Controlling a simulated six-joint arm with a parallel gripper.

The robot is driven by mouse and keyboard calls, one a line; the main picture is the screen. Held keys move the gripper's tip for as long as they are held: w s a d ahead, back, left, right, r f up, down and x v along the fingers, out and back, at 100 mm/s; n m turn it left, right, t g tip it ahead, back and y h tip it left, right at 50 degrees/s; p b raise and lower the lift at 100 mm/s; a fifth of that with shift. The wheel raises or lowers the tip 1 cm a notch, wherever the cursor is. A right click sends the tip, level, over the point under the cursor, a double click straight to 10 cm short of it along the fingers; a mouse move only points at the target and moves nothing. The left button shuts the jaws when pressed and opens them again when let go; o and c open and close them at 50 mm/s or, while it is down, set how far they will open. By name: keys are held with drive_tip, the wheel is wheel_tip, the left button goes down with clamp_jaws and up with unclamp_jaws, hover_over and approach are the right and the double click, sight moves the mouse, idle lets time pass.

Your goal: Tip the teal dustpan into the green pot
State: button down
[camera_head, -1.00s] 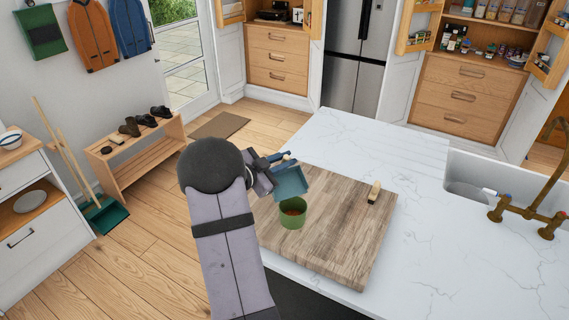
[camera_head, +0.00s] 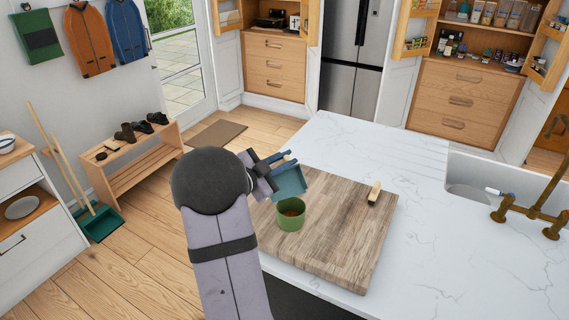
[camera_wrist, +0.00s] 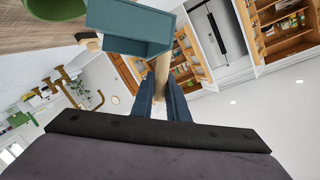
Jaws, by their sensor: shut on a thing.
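The teal dustpan (camera_head: 290,181) is in the grip of my gripper (camera_head: 277,158), held above the wooden board. My gripper is shut on its handle. In the wrist view the dustpan (camera_wrist: 130,28) is at the top centre, beyond the blue fingers of my gripper (camera_wrist: 161,92), with a pale wooden handle between them. The green pot (camera_head: 291,215) stands upright on the board, just below the dustpan in the head view. Some brown matter shows inside the pot. The pot (camera_wrist: 55,8) also shows in the wrist view, at the top left corner. The dustpan's contents cannot be made out.
The wooden board (camera_head: 340,235) lies on the white marble counter (camera_head: 425,240). A small brush with a pale handle (camera_head: 375,190) lies on the board's right side. A sink with a brass tap (camera_head: 535,205) is at the right. The counter between board and sink is clear.

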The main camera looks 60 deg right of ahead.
drive_tip(key=shift+s+a+r+m+h+b, duration=0.1)
drive_tip(key=shift+s+a+m+h+b, duration=0.45)
drive_tip(key=shift+b, duration=1.5)
drive_tip(key=shift+s+a+r+m+h+b, duration=0.2)
drive_tip(key=shift+s+a+m+b, duration=0.5)
drive_tip(key=shift+b, duration=1.35)
drive_tip(key=shift+d+r+p, duration=0.3)
drive_tip(key=shift+r+p, duration=0.05)
drive_tip(key=shift+p, duration=0.4)
drive_tip(key=shift+w+d+f+n+y+p, duration=0.15)
drive_tip(key=shift+w+d+n+y+p, duration=0.4)
drive_tip(key=shift+p, duration=1.3)
drive_tip(key=shift+w+d+f+n+y+p, duration=0.2)
drive_tip(key=shift+w+n+p, duration=0.45)
drive_tip(key=shift+p, duration=1.2)
drive_tip(key=shift+w+d+f+n+g+y+p, duration=0.2)
drive_tip(key=shift+w+d+n+y+p, duration=0.5)
drive_tip(key=shift+p, duration=1.95)
drive_tip(key=shift+w+d+f+n+g+y+p, duration=0.1)
drive_tip(key=shift+w+d+n+g+y+p, duration=0.4)
drive_tip(key=shift+p, duration=2.1)
drive_tip(key=shift+w+d+n+p, duration=0.3)
drive_tip(key=shift+w+n+p, duration=0.35)
drive_tip(key=shift+p, duration=0.45)
drive_tip(key=shift+w+d+f+n+y, duration=0.2)
drive_tip(key=shift+w+d+n+y, duration=0.1)
drive_tip(key=shift+w+n, duration=0.1)
